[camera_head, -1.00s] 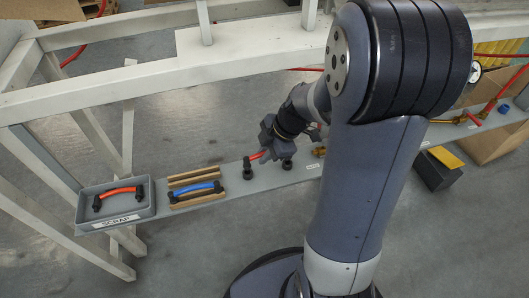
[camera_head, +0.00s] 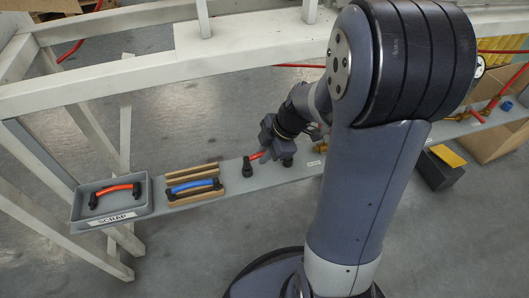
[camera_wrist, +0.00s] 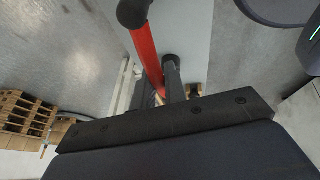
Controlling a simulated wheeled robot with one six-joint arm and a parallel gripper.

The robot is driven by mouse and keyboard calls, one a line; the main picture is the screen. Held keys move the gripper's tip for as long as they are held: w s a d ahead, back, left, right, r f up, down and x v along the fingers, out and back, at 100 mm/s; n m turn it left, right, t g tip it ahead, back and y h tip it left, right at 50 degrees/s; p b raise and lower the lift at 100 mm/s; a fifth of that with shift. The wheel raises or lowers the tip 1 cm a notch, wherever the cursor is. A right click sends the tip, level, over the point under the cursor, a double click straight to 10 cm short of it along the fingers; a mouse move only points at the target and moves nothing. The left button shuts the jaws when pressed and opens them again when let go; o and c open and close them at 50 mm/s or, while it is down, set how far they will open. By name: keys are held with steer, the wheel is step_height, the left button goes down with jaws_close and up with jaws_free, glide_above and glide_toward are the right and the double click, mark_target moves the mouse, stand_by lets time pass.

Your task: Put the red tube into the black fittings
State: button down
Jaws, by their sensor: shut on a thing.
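The red tube (camera_head: 257,155) shows as a short piece at my gripper (camera_head: 266,152), above the grey shelf. My gripper is shut on it; the dark jaws hide part of it. One black fitting (camera_head: 247,170) stands upright on the shelf just left of the gripper, close to the tube's left end. The other black fitting (camera_head: 287,160) stands to the right, partly behind the gripper. In the wrist view the red tube (camera_wrist: 147,55) runs from a black fitting (camera_wrist: 133,12) at the top edge down toward the jaws. I cannot tell whether its ends are seated.
The grey shelf (camera_head: 232,178) is narrow. At its left are a scrap tray (camera_head: 78,212) with an orange tube with black ends, and a wooden holder (camera_head: 195,198) with a blue tube. White frame beams (camera_head: 130,75) run behind. A black box (camera_head: 440,170) stands at right.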

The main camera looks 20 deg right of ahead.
steer(key=shift+f+b, duration=0.5)
steer(key=shift+b, duration=0.05)
steer(key=c, duration=1.4)
jaws_free()
steer(key=shift+o, duration=0.2)
steer(key=p+v, duration=0.3)
steer(key=v, duration=0.8)
steer(key=shift+a+f, duration=0.1)
steer(key=shift+f, duration=0.05)
